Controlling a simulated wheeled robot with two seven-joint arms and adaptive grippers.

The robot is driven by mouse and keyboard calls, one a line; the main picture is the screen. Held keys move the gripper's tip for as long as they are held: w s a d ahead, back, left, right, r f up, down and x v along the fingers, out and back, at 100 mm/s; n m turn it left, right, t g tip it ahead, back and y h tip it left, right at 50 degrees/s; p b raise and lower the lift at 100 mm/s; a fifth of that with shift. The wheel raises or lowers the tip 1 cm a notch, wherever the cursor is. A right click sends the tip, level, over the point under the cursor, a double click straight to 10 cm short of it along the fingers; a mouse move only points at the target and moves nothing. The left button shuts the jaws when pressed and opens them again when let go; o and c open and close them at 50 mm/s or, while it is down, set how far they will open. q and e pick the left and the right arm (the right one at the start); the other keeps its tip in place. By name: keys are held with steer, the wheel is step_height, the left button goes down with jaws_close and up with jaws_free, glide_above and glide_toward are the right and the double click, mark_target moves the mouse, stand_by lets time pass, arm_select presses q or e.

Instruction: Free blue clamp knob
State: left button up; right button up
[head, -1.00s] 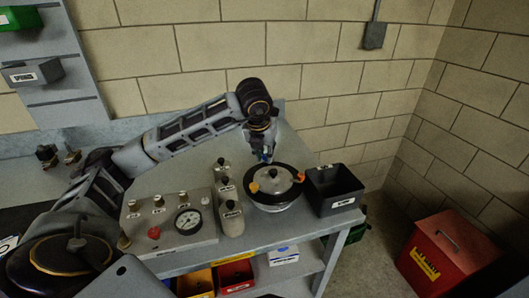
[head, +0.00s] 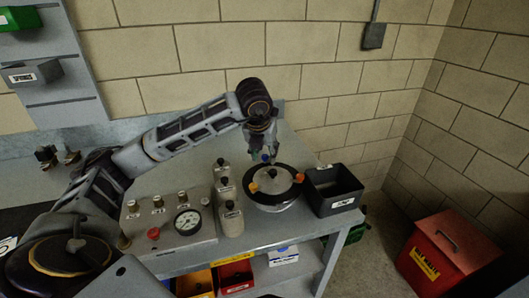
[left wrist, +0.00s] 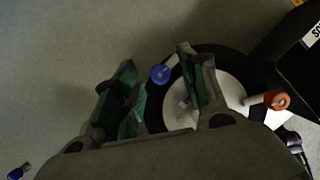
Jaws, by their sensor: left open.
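The blue clamp knob (left wrist: 160,73) shows in the left wrist view at the edge of a round pot with a black rim. In the head view the blue knob (head: 265,157) is a small spot at the pot's far side, just below my left gripper (head: 263,146). The pot's pale lid (head: 274,178) carries a dark centre knob and orange clamp knobs at its left and right. In the left wrist view my left gripper (left wrist: 155,85) is open, with its green-padded fingers on either side of the blue knob. I cannot tell whether they touch it. My right gripper is out of view.
A black open bin (head: 334,190) stands close to the pot's right. Several small bottles (head: 231,220) and a gauge panel (head: 170,225) stand to its left. The bench behind the pot is clear up to the block wall. A red box (head: 445,255) stands on the floor at right.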

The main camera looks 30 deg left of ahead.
arm_select(q)
steer(key=shift+r, duration=0.15)
steer(key=v, duration=1.1)
steer(key=shift+s+r, duration=0.25)
steer(key=shift+r, duration=0.05)
steer(key=shift+d, duration=0.1)
stand_by(0.3)
